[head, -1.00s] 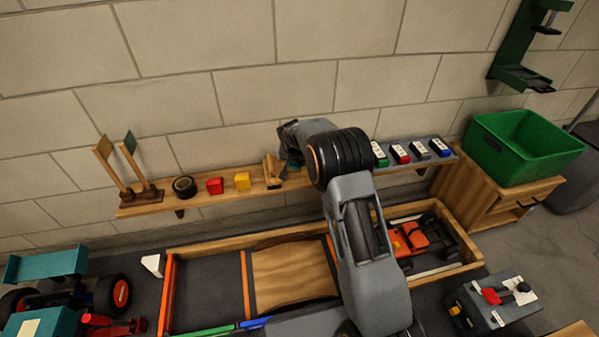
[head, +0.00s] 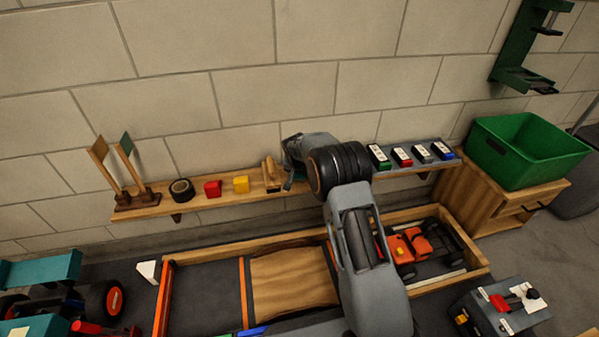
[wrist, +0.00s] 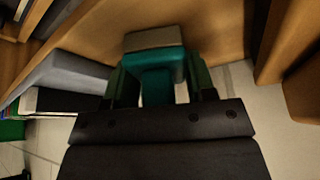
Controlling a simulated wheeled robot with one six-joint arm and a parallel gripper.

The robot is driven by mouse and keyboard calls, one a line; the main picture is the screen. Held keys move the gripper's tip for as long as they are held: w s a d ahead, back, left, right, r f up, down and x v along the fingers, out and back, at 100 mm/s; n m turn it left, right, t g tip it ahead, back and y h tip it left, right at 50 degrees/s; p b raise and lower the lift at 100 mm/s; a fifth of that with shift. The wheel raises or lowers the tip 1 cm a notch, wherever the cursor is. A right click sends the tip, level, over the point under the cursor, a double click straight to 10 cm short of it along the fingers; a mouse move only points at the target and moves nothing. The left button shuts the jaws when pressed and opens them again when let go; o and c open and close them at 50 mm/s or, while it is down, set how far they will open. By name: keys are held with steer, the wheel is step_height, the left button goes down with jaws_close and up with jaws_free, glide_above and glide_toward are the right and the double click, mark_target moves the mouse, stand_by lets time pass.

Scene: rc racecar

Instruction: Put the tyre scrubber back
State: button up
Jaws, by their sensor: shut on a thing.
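My gripper (wrist: 162,88) is shut on a teal piece with a flat grey-beige block at its end, which looks like the tyre scrubber (wrist: 158,60). In the wrist view the block is in front of a wooden surface; I cannot tell whether they touch. In the head view my gripper (head: 292,175) is at the middle of the wall shelf (head: 225,197), just right of a wooden-handled brush (head: 268,172).
Right of my wrist are several small coloured boxes (head: 402,156). A green bin (head: 525,150) stands at far right. An orange car (head: 412,245) lies below.

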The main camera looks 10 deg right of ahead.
steer(key=o, duration=1)
steer(key=shift+f, duration=0.1)
steer(key=shift+s+r+p, duration=0.1)
steer(key=shift+r+p, duration=0.2)
steer(key=shift+r, duration=0.15)
steer(key=p+v, duration=0.5)
steer(key=v, duration=0.7)
steer(key=s+d+r+n, duration=0.2)
steer(key=s+r, duration=0.7)
steer(key=s, duration=0.5)
steer(key=s+n, duration=0.1)
steer(key=s, duration=0.5)
steer(key=s+g+y, duration=0.1)
steer(key=s, duration=0.5)
steer(key=s+n, duration=0.1)
steer(key=s, duration=0.6)
steer(key=shift+a+n+g+y, duration=0.15)
steer(key=shift+n+g+y, duration=0.15)
steer(key=shift+y, duration=0.1)
steer(key=shift+r, duration=0.15)
